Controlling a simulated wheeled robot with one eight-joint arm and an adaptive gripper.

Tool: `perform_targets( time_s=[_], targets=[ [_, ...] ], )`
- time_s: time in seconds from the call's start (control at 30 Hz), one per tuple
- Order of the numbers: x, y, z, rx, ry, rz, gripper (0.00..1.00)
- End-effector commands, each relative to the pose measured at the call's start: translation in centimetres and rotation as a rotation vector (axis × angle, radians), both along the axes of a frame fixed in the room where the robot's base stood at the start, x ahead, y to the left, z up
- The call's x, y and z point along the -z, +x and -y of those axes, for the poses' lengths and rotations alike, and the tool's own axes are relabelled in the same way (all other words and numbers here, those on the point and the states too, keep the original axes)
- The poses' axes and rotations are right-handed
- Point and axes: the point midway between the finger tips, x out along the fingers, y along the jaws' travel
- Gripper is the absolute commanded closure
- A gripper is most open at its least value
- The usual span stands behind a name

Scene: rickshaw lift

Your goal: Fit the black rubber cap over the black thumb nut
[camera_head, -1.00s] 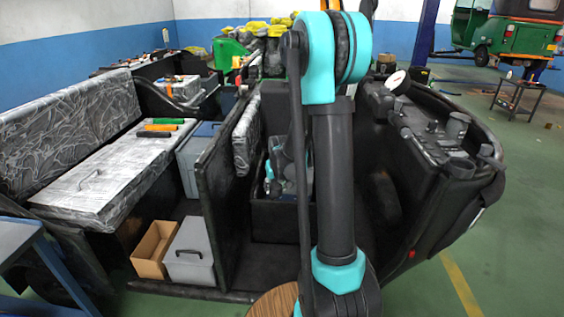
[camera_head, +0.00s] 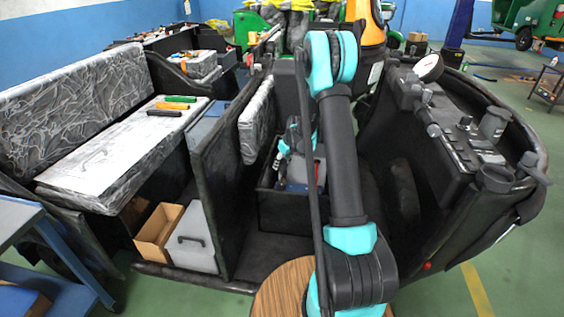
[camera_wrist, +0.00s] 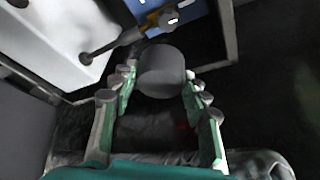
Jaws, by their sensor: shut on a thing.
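My gripper (camera_wrist: 158,88) shows in the wrist view with its green-and-grey fingers closed on either side of a dark grey cylinder, which looks like the black rubber cap (camera_wrist: 162,70). Beyond it, at the top, is a yellow fitting with a dark rod and a small dark round knob (camera_wrist: 168,18), apart from the cap in the picture. I cannot tell for sure whether that knob is the black thumb nut. In the head view, my arm hides most of this area, and the cap cannot be made out.
A white casing (camera_wrist: 62,40) and a blue surface (camera_wrist: 190,14) lie inside a dark-rimmed box in the wrist view. In the head view, a dark open box (camera_head: 280,208) stands right of a black partition (camera_head: 222,190). A cardboard box (camera_head: 153,242) and grey case (camera_head: 192,243) stand left.

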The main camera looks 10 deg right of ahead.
Motion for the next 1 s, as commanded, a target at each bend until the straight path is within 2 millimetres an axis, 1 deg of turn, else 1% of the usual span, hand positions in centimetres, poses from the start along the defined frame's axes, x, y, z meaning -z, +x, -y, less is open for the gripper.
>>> perform_targets(
  time_s=[0.7,1.0],
  targets=[
    [6.3,0.0,0.0,0.002,0.000,0.000,0.74],
    [7.6,0.0,0.0,0.002,0.000,0.000,0.74]
  ],
)
